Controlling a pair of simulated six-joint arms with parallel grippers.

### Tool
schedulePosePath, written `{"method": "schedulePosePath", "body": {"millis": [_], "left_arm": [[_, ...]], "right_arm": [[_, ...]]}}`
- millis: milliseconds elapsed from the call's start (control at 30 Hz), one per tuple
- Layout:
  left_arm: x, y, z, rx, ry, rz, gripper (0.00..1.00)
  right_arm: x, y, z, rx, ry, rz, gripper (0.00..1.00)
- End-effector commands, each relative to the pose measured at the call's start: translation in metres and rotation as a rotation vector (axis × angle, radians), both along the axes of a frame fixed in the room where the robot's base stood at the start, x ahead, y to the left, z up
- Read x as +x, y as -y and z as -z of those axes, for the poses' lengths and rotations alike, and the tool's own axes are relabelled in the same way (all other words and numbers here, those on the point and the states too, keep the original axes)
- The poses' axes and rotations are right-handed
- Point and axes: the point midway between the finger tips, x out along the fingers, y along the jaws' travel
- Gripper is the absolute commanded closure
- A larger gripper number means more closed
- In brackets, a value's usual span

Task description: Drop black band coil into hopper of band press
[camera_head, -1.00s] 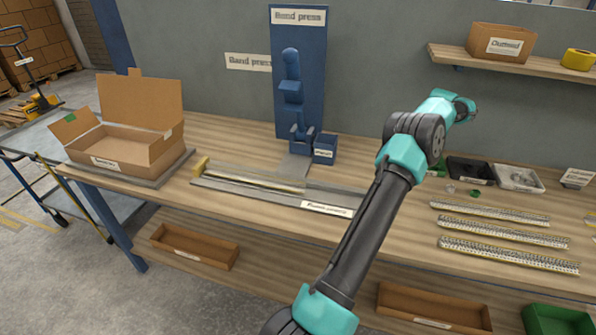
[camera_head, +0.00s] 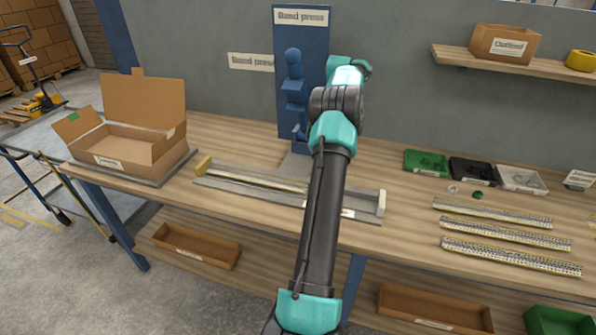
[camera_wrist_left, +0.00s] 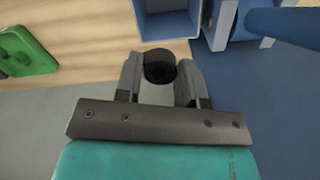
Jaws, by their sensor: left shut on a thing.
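The black band coil (camera_wrist_left: 158,67) is a small dark ring in the left wrist view. My left gripper (camera_wrist_left: 160,75) is shut on it, one finger on each side. The blue hopper (camera_wrist_left: 166,22), an open square box, lies just beyond the fingertips at the top of that view; the coil is outside its opening in the picture. The blue band press (camera_head: 301,45) stands at the back of the bench in the head view. My arm covers the hopper there, and my left gripper is hidden. My right gripper is not in view.
A green tray (camera_head: 427,162) and a black tray (camera_head: 471,170) lie right of the press. A long grey fixture (camera_head: 235,185) lies in front of it. An open carton (camera_head: 130,145) stands at left. Several perforated strips (camera_head: 495,213) lie at right.

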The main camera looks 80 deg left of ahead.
Motion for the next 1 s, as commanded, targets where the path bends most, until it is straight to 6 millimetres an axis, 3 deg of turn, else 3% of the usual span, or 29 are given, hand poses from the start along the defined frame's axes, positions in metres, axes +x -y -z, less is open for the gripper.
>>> {"method": "schedulePosePath", "body": {"millis": [167, 567, 1000], "left_arm": [[-0.018, -0.005, -0.006, -0.001, 0.001, -0.022, 0.85], [-0.019, -0.005, -0.005, -0.001, 0.000, -0.022, 0.85], [-0.019, -0.005, 0.030, -0.003, 0.000, -0.022, 0.85]], "right_arm": [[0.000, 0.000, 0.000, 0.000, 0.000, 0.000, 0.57], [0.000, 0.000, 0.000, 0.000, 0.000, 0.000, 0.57], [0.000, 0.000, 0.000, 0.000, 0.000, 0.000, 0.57]]}}
